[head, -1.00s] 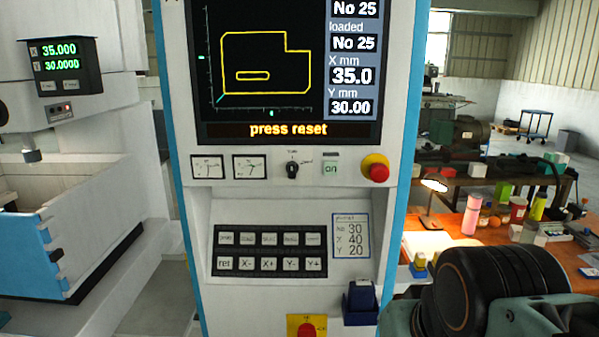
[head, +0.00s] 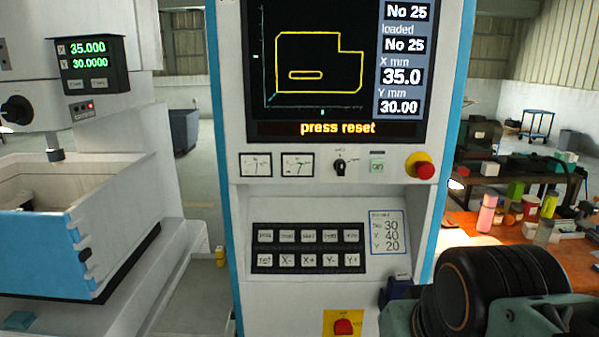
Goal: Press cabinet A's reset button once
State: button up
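A white control cabinet (head: 228,205) with blue edges stands in the middle of the head view. No letter naming it can be read. Its screen (head: 310,70) shows a yellow outline and the words "press reset". A black keypad (head: 308,248) with two rows of pale keys sits on the lower panel. Its lower left key (head: 265,261) carries a small label like "ret" or "rst", too small to be sure. My gripper is not in view; only a dark joint of my arm shows at the lower right, in front of the cabinet's right edge.
Above the keypad are two gauges, a black knob (head: 340,166), a green button (head: 377,166) and a red stop button (head: 424,170). A red switch (head: 343,327) on yellow sits below. A machine with a blue-fronted tank (head: 40,255) stands left. An orange-topped bench (head: 470,240) stands right.

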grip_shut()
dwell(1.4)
